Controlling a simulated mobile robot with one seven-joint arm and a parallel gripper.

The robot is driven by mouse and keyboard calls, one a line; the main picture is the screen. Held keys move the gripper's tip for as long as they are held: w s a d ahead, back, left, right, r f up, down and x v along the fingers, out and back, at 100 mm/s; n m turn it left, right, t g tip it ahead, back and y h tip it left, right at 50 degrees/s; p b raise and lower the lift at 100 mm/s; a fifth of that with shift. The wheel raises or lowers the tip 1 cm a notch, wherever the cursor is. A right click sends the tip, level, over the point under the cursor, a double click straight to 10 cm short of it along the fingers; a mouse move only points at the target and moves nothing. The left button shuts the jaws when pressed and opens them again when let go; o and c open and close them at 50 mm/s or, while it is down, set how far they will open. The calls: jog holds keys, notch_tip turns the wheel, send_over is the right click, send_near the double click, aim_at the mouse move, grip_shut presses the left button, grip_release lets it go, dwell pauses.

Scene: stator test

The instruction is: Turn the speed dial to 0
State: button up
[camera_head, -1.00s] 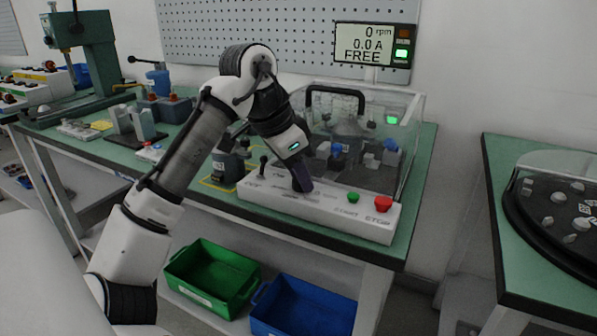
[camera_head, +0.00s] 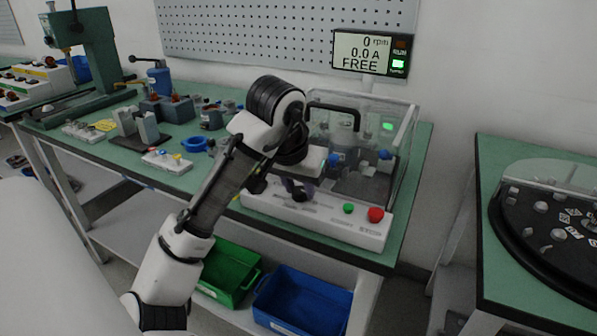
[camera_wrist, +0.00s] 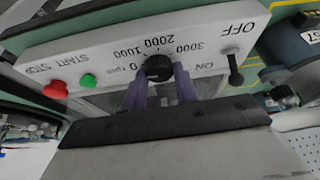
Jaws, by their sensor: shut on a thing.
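The black speed dial (camera_wrist: 158,67) sits on the white control panel (camera_wrist: 100,50), among the printed marks 0 rpm, 1000, 2000 and 3000, which appear upside down in the wrist view. My gripper (camera_wrist: 160,88) has its two purple fingers on either side of the dial and is shut on it. I cannot clearly tell where the dial's pointer stands. In the head view my gripper (camera_head: 300,192) is low over the panel (camera_head: 335,228), and the arm and gripper largely hide the dial. The display (camera_head: 362,51) reads 0 rpm, 0.0 A, FREE.
A green START button (camera_wrist: 88,80) and red STOP button (camera_wrist: 54,90) lie on one side of the dial; a black ON/OFF lever (camera_wrist: 235,68) is on the other. A clear guard box (camera_head: 405,150) stands behind the panel. Green (camera_head: 228,270) and blue bins (camera_head: 300,305) are below.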

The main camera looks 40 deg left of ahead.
jog(key=shift+n+y+p, duration=0.3)
jog(key=shift+n+p, duration=0.4)
jog(key=shift+p, duration=0.05)
jog(key=o, duration=1)
jog(key=shift+c, duration=0.2)
jog(key=p+v, duration=0.1)
jog(key=v, duration=1.3)
jog(key=shift+p, duration=0.4)
jog(key=shift+w+d, duration=0.15)
